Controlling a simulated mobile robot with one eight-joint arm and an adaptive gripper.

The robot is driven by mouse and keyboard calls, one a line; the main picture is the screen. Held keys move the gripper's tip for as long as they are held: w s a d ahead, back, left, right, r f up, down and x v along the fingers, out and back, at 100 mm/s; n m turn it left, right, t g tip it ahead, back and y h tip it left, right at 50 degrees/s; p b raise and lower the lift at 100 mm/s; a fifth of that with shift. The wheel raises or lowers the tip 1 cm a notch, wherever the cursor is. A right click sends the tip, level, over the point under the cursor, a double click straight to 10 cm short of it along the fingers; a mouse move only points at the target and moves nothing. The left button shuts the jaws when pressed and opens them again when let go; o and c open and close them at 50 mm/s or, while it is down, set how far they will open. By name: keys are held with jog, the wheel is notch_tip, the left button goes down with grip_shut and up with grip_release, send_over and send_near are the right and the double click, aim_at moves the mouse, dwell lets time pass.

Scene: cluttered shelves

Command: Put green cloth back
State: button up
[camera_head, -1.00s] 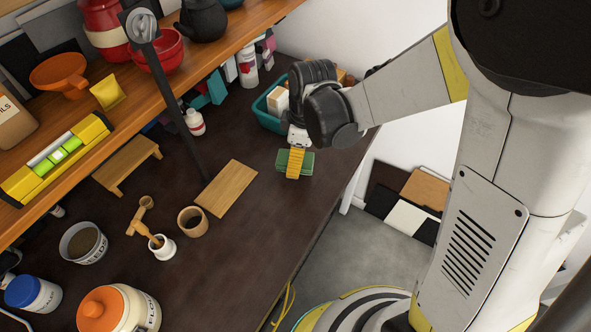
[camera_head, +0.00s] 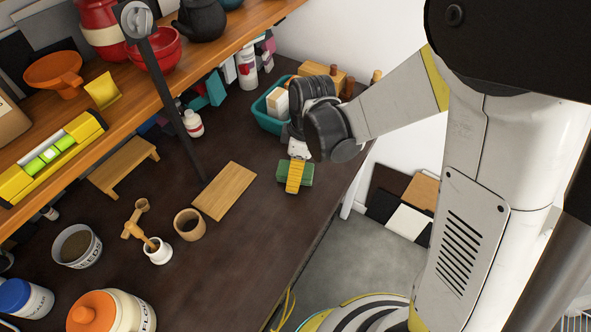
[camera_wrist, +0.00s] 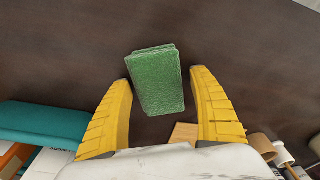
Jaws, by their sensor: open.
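The green cloth (camera_wrist: 157,82) is a folded block lying on the dark worktop. In the wrist view it lies between and just beyond the tips of my yellow fingers, with a gap on each side. My gripper (camera_wrist: 165,98) is open and empty. In the head view the cloth (camera_head: 307,173) is partly hidden behind my gripper (camera_head: 293,185), which is over it from above. I cannot tell how high the fingertips are above the worktop.
A teal bin (camera_head: 266,118) with items in it stands just behind my gripper. A wooden board (camera_head: 225,190) lies to the left. A dark post (camera_head: 178,105) and a wooden shelf (camera_head: 130,100) stand farther left. The worktop in front is clear.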

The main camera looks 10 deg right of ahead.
notch_tip(320, 180, up, 12)
jog(key=d+p, duration=0.1)
jog(key=p, duration=0.4)
jog(key=s+d+r+m+t+h, duration=0.1)
jog(key=s+d+r+m+t, duration=0.5)
jog(key=s+d+r+m, duration=0.4)
jog(key=shift+s+d+r+m+t, duration=0.4)
jog(key=shift+d+m, duration=0.8)
jog(key=shift+m, duration=1.3)
